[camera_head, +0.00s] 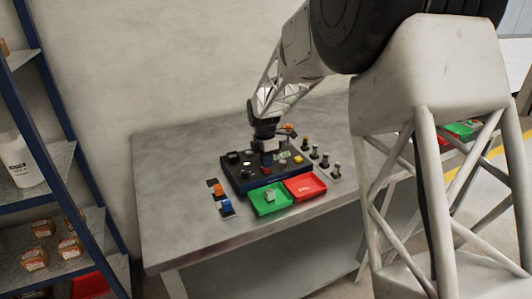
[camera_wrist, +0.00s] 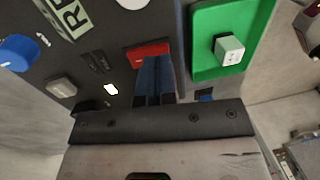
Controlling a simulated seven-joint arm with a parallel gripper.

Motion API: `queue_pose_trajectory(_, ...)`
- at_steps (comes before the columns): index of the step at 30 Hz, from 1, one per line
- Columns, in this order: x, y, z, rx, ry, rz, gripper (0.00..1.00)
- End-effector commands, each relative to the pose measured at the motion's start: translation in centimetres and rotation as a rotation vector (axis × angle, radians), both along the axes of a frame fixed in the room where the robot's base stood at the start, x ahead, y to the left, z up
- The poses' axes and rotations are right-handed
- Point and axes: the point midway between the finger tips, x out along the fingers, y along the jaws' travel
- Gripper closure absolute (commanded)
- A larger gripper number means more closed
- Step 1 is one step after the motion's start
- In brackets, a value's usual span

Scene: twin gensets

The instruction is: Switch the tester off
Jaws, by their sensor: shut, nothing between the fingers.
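The tester (camera_head: 238,181) is a dark blue box with a sloped panel on the grey table. In the wrist view its dark panel (camera_wrist: 105,35) fills the left and middle. A red switch (camera_wrist: 148,50) sits on the panel, partly hidden by my fingertips. A small lit lamp (camera_wrist: 111,89) and a grey square button (camera_wrist: 61,88) lie left of my fingers. My gripper (camera_wrist: 152,60) is shut and empty, with its tips at the red switch; I cannot tell whether they touch. In the head view my gripper (camera_head: 267,150) is over the tester's middle.
A green tray (camera_head: 262,208) with a grey block (camera_head: 270,196) and a red tray (camera_head: 305,188) lie at the tester's front. Orange (camera_head: 218,189) and blue (camera_head: 226,205) parts lie left. Several dark posts (camera_head: 315,151) stand right. A shelf (camera_head: 45,190) is far left.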

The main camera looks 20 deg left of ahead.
Motion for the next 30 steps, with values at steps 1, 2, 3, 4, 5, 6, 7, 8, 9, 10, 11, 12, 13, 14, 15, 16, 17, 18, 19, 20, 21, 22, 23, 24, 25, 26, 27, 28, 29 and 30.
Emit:
queue_pose_trajectory(1, 0.0, 0.0, -0.4, -0.001, 0.001, 0.0, 1.0)
queue_pose_trajectory(2, -0.1, -0.1, -0.5, -0.001, 0.001, 0.0, 1.0)
queue_pose_trajectory(3, -0.1, -0.1, -0.7, -0.001, 0.001, 0.0, 1.0)
queue_pose_trajectory(4, -0.1, -0.1, -0.8, -0.001, 0.001, 0.0, 1.0)
queue_pose_trajectory(5, -0.1, -0.1, -0.8, -0.001, 0.001, 0.0, 1.0)
queue_pose_trajectory(6, -0.1, -0.1, -0.9, 0.0, 0.0, 0.0, 1.0)
queue_pose_trajectory(7, -0.1, -0.1, -0.9, 0.0, 0.0, 0.0, 1.0)
queue_pose_trajectory(8, -0.1, -0.1, -1.0, 0.0, 0.0, 0.0, 1.0)
queue_pose_trajectory(9, -0.1, -0.1, -1.0, 0.0, 0.0, 0.0, 1.0)
queue_pose_trajectory(10, -0.1, -0.1, -1.0, 0.0, 0.0, 0.0, 1.0)
queue_pose_trajectory(11, -0.1, -0.1, -1.0, 0.0, 0.0, 0.0, 1.0)
queue_pose_trajectory(12, -0.1, -0.1, -1.0, 0.0, 0.0, 0.0, 1.0)
queue_pose_trajectory(13, -0.1, -0.1, -1.0, 0.0, 0.0, 0.0, 1.0)
queue_pose_trajectory(14, -0.1, -0.1, -1.0, 0.0, 0.0, 0.0, 1.0)
queue_pose_trajectory(15, -0.1, -0.1, -0.9, 0.0, 0.0, 0.0, 1.0)
queue_pose_trajectory(16, -0.1, -0.1, -1.0, 0.0, 0.0, 0.0, 1.0)
queue_pose_trajectory(17, -0.1, -0.1, -1.0, 0.001, -0.001, 0.0, 1.0)
queue_pose_trajectory(18, -0.1, -0.1, -1.0, 0.003, -0.003, 0.0, 1.0)
queue_pose_trajectory(19, -0.1, -0.1, -1.0, 0.005, -0.005, 0.0, 1.0)
queue_pose_trajectory(20, -0.1, -0.1, -1.0, 0.008, -0.008, 0.0, 1.0)
queue_pose_trajectory(21, -0.2, -0.2, -1.1, 0.013, -0.013, 0.0, 1.0)
queue_pose_trajectory(22, -0.2, -0.2, -1.1, 0.018, -0.018, 0.0, 1.0)
queue_pose_trajectory(23, -0.2, -0.2, -1.2, 0.025, -0.023, 0.0, 1.0)
queue_pose_trajectory(24, -0.3, -0.2, -1.3, 0.035, -0.033, 0.0, 1.0)
queue_pose_trajectory(25, -0.3, -0.3, -1.4, 0.042, -0.04, -0.001, 1.0)
queue_pose_trajectory(26, -0.3, -0.3, -1.6, 0.051, -0.05, -0.001, 1.0)
queue_pose_trajectory(27, -0.4, -0.4, -1.7, 0.061, -0.06, -0.001, 1.0)
queue_pose_trajectory(28, -0.4, -0.4, -1.8, 0.071, -0.069, -0.001, 1.0)
queue_pose_trajectory(29, -0.5, -0.4, -1.9, 0.079, -0.078, -0.001, 1.0)
queue_pose_trajectory(30, -0.5, -0.5, -2.0, 0.09, -0.089, 0.0, 1.0)
